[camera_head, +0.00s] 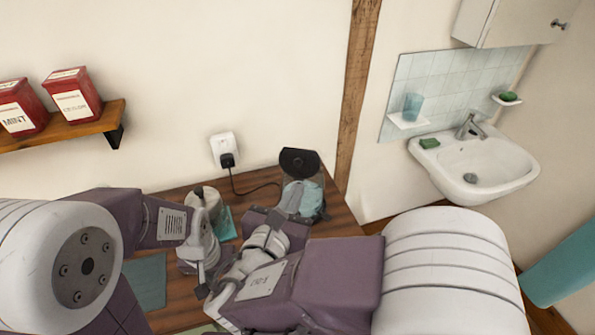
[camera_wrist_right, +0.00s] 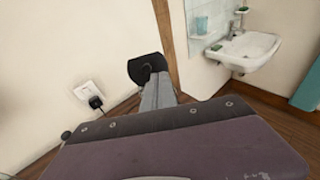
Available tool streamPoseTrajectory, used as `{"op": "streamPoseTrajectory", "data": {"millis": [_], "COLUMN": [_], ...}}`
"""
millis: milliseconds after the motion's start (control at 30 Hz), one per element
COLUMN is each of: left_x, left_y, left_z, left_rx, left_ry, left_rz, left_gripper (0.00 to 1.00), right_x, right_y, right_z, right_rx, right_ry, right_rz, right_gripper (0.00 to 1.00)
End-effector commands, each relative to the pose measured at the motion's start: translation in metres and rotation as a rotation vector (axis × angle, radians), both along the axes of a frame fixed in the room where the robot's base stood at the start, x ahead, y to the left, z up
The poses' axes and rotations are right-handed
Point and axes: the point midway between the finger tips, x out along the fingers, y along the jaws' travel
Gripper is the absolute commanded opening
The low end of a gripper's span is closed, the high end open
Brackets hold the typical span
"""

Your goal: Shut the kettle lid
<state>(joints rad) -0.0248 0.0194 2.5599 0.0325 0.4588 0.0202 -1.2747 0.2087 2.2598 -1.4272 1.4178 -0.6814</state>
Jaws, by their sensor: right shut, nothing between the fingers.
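The kettle (camera_head: 312,196) stands at the back right of the wooden counter, with a pale bluish body. Its dark round lid (camera_head: 299,161) is open and stands up behind the top. The lid also shows in the right wrist view (camera_wrist_right: 147,68), just beyond the fingertips. My right gripper (camera_head: 293,192) is shut and empty, its fingers in front of the kettle and just below the lid. It hides part of the kettle, and I cannot tell whether it touches the lid.
A shelf (camera_head: 70,127) with red tins is at the left, a sink (camera_head: 480,165) at the right.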

Motion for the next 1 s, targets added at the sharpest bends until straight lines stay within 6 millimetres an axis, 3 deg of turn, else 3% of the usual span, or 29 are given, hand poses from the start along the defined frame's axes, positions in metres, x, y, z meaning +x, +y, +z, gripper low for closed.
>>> {"op": "streamPoseTrajectory", "data": {"millis": [33, 100, 367, 800, 1000], "left_x": [0.000, 0.000, 0.000, 0.000, 0.000], "left_y": [0.000, 0.000, 0.000, 0.000, 0.000], "left_z": [-0.004, -0.005, -0.003, 0.005, 0.010], "left_rx": [0.000, 0.000, 0.000, 0.000, 0.000], "left_ry": [0.000, 0.000, 0.000, 0.000, 0.000], "left_rz": [0.000, 0.000, 0.000, 0.000, 0.000], "left_gripper": [0.34, 0.34, 0.34, 0.34, 0.34], "right_x": [-0.010, -0.017, -0.011, 0.076, 0.105], "right_y": [0.015, 0.025, 0.026, 0.004, -0.001], "right_z": [-0.006, -0.007, -0.007, -0.027, -0.033], "right_rx": [-0.004, -0.005, -0.004, -0.003, -0.003], "right_ry": [0.001, 0.002, 0.003, 0.006, 0.005], "right_rz": [0.049, 0.084, 0.091, 0.086, 0.089], "right_gripper": [0.00, 0.00, 0.00, 0.00, 0.00]}}
